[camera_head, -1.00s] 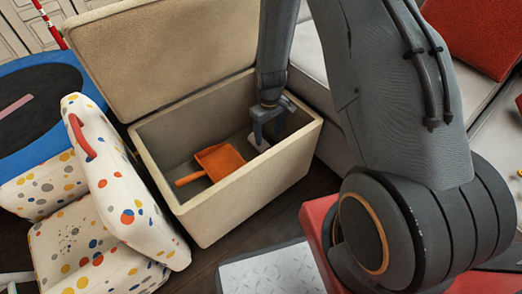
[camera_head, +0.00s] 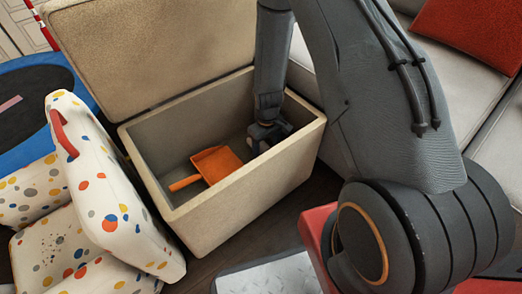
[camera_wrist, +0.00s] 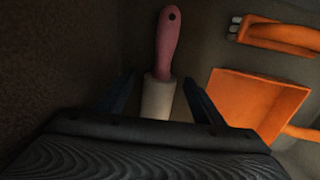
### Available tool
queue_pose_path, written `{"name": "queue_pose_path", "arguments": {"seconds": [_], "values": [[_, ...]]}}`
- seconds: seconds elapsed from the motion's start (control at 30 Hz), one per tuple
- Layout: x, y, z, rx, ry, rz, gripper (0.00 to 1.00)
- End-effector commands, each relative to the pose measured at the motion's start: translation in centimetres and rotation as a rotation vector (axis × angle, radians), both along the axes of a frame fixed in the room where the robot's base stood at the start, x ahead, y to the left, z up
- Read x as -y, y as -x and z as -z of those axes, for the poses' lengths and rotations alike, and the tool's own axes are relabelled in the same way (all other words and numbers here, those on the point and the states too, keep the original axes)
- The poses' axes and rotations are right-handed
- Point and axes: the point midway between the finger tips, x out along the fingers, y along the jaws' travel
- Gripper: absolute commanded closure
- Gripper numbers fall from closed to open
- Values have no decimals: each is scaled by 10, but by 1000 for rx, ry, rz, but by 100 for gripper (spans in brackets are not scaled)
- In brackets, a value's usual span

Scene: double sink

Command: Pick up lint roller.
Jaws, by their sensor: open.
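The lint roller (camera_wrist: 166,50) shows in the wrist view, with a pink handle pointing up the picture and a pale roller (camera_wrist: 157,98) below it. It lies inside the beige storage box (camera_head: 248,190). My gripper (camera_wrist: 158,88) is open, with one finger on each side of the pale roller and visible gaps between. The roller's lower end is hidden behind my gripper body. In the head view my gripper (camera_head: 264,140) is down inside the box at its right end, and the lint roller is largely hidden there.
An orange dustpan (camera_head: 218,163) lies in the box, left of my gripper. In the wrist view an orange brush (camera_wrist: 278,36) lies at the upper right. The box lid (camera_head: 160,50) is raised. The box walls surround my gripper closely. A spotted chair (camera_head: 120,200) stands left.

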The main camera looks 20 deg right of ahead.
Motion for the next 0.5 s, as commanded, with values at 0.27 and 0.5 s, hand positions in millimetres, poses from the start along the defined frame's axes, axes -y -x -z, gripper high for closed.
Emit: {"name": "queue_pose_path", "arguments": {"seconds": [0.27, 0.5], "values": [[0, 0, 1, 1, 0, 0, 45], [0, 0, 1, 1, 0, 0, 85]]}}
